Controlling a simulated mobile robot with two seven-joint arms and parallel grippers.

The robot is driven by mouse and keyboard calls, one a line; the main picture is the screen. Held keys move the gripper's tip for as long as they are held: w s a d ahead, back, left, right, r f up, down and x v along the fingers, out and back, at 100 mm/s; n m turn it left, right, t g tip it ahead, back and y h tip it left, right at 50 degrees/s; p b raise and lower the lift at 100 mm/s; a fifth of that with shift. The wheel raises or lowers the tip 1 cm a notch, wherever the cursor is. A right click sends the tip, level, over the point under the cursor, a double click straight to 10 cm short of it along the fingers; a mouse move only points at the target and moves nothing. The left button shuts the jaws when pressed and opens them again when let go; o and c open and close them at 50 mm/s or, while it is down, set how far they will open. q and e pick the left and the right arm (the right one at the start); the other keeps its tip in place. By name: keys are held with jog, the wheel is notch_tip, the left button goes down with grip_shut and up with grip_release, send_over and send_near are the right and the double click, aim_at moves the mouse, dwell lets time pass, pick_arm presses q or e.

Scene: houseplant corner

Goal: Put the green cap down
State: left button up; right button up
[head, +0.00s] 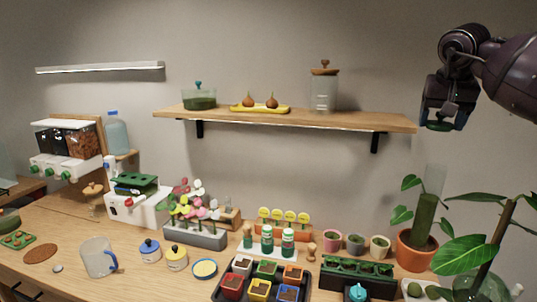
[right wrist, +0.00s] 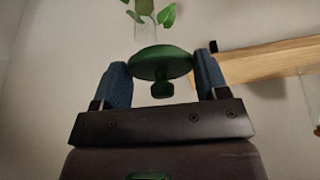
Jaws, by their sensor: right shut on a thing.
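The green cap (right wrist: 160,64), a round disc with a small knob (right wrist: 162,90), is between the two blue fingers of my right gripper (right wrist: 162,78) in the right wrist view. In the head view my right gripper (head: 440,122) is high at the upper right, pointing down. It is shut on the cap, and only a bit of green (head: 438,127) shows there at its fingertips. The cap is in the air, clear of the wall shelf and the table. My left gripper is not in view.
Below my right gripper, a clear tube (head: 434,180) stands in a terracotta pot (head: 415,250) with a leafy plant. The wooden shelf (head: 350,121) is to the left, holding jars and a yellow tray (head: 260,109). The table (head: 60,277) is crowded with pots, jars and trays.

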jog(key=s+a+f+n+y, duration=0.1)
jog(key=s+a+f+n, duration=0.1)
jog(key=a+f, duration=0.6)
jog(key=s+a+f+n+y, duration=0.1)
jog(key=s+a+f+n, duration=0.2)
jog(key=a+f, duration=0.6)
jog(key=s+a, duration=0.2)
jog(key=a, duration=0.1)
